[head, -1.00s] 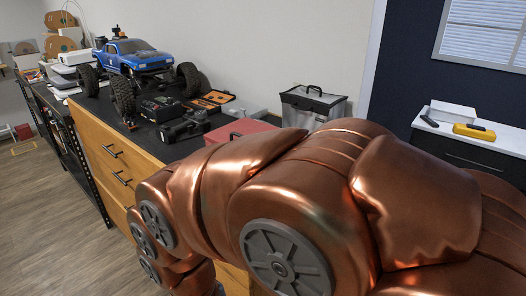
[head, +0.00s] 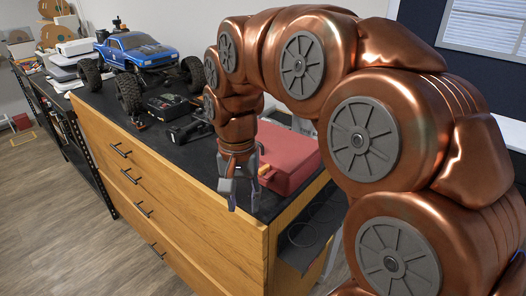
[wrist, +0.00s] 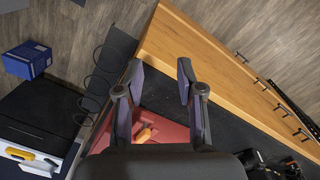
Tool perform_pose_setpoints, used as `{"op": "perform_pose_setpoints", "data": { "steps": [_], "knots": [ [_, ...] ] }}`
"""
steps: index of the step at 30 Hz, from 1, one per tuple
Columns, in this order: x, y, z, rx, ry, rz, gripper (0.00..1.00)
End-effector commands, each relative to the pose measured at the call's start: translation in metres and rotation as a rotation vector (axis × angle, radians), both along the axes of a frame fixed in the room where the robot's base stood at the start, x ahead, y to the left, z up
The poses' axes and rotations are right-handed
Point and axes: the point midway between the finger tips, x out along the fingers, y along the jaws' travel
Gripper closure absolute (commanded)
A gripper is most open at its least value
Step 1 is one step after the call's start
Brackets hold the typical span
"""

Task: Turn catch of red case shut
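The red case (head: 296,158) lies with its lid down on the black counter top, near the counter's front right corner. Its orange catch (head: 265,169) shows just right of my gripper in the head view. In the wrist view the red case (wrist: 174,126) is partly hidden by my gripper, and the orange catch (wrist: 145,133) shows between the fingers, slanted. My gripper (head: 243,200) points down beside the case's front side. In the wrist view my gripper (wrist: 161,73) has its fingers apart with nothing between the tips. I cannot tell whether a finger touches the catch.
A blue RC crawler (head: 140,52) stands farther back on the counter, with a black box (head: 170,104) and other dark gear near it. Wooden drawers (head: 170,190) with handles are below. A blue box (wrist: 27,60) is at the wrist view's left.

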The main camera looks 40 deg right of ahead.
Motion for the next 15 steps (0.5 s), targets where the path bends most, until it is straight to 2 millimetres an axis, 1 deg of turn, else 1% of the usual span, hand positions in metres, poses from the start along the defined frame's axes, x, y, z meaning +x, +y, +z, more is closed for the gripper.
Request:
{"op": "perform_pose_setpoints", "data": {
  "steps": [1,3,6,10,12,15],
  "knots": [
    [0.015,-0.013,0.019,-0.001,-0.009,-0.081,0.62],
    [0.031,-0.031,0.037,-0.008,-0.021,-0.195,0.62],
    [0.049,-0.057,0.056,-0.014,-0.031,-0.345,0.62],
    [0.063,-0.083,0.073,-0.02,-0.043,-0.497,0.62],
    [0.066,-0.092,0.077,-0.022,-0.041,-0.551,0.62],
    [0.07,-0.101,0.082,-0.025,-0.046,-0.6,0.62]
  ]
}}
